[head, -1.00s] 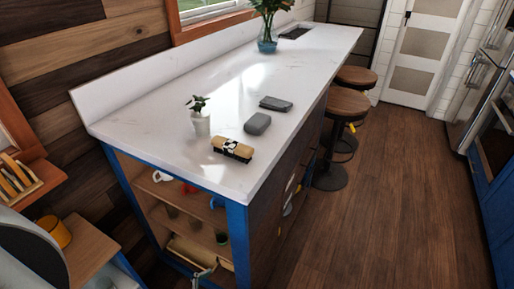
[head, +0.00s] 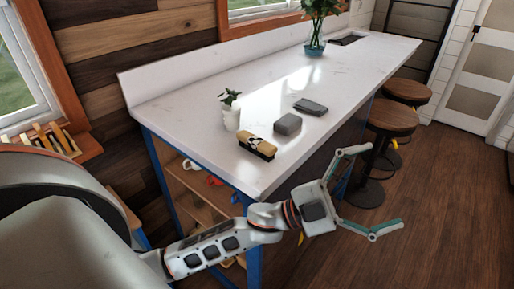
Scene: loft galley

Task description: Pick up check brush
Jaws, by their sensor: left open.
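The check brush (head: 257,147), with a wooden body and a black-and-white checked patch, lies on the white counter (head: 205,104) near its front end. My left gripper (head: 386,190) is open and empty. It is beyond the counter's right edge, over the floor, to the right of the brush and nearer the camera. It does not touch the brush. My right gripper is not in view.
A small white potted plant (head: 231,117) stands just behind the brush. A grey block (head: 287,124) and a dark grey flat item (head: 310,107) lie to its right. A vase (head: 315,45) stands farther back. Stools (head: 393,117) line the counter's right side.

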